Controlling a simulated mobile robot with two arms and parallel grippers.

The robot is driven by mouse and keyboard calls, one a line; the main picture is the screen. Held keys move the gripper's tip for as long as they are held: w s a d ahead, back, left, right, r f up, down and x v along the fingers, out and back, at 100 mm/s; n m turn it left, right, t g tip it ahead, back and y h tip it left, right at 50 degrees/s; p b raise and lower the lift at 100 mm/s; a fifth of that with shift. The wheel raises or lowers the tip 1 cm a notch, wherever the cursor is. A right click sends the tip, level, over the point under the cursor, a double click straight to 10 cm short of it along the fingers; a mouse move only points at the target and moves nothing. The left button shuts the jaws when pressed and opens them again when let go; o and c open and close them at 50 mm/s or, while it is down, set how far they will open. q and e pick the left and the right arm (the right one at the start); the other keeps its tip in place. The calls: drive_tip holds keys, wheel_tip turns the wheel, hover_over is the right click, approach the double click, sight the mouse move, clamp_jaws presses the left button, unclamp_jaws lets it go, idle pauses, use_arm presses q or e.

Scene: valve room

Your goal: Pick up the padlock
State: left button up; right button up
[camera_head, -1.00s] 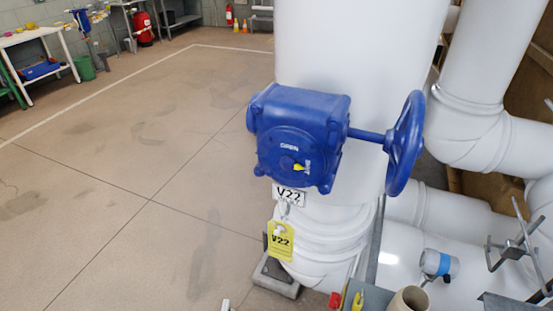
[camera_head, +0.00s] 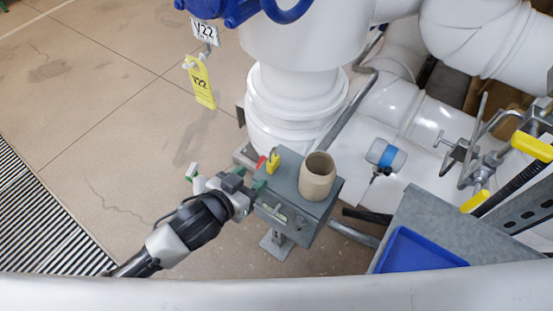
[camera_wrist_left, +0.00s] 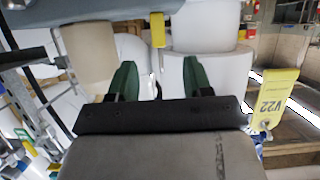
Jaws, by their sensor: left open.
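The padlock (camera_head: 272,161) is small and yellow and stands on top of a grey box (camera_head: 290,196), left of a tan cylinder (camera_head: 317,176). My left gripper (camera_head: 250,178) is open beside the box's near left edge, a short way from the padlock. In the left wrist view, which is upside down, the padlock (camera_wrist_left: 158,30) lies beyond the gap between the two green fingers (camera_wrist_left: 158,82), roughly centred. Nothing is between the fingers. My right gripper is not in view.
A small red object (camera_head: 261,162) is beside the padlock. A white pipe (camera_head: 290,110) rises behind the box. A yellow V22 tag (camera_head: 201,84) hangs at upper left. A grey table with a blue tray (camera_head: 415,252) is at right. Floor at left is clear.

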sight(270, 163)
use_arm(q)
drive_tip(key=x, duration=0.4)
drive_tip(key=shift+r, duration=0.1)
drive_tip(key=shift+w+d, duration=0.4)
drive_tip(key=x, duration=0.2)
drive_tip(key=shift+w+d+r+b, duration=0.15)
drive_tip(key=shift+w+d+b, duration=0.15)
drive_tip(key=shift+x, duration=0.9)
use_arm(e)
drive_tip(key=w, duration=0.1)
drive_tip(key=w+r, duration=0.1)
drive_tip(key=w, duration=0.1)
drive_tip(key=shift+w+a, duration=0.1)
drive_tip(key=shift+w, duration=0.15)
use_arm(q)
drive_tip(key=shift+c, duration=0.2)
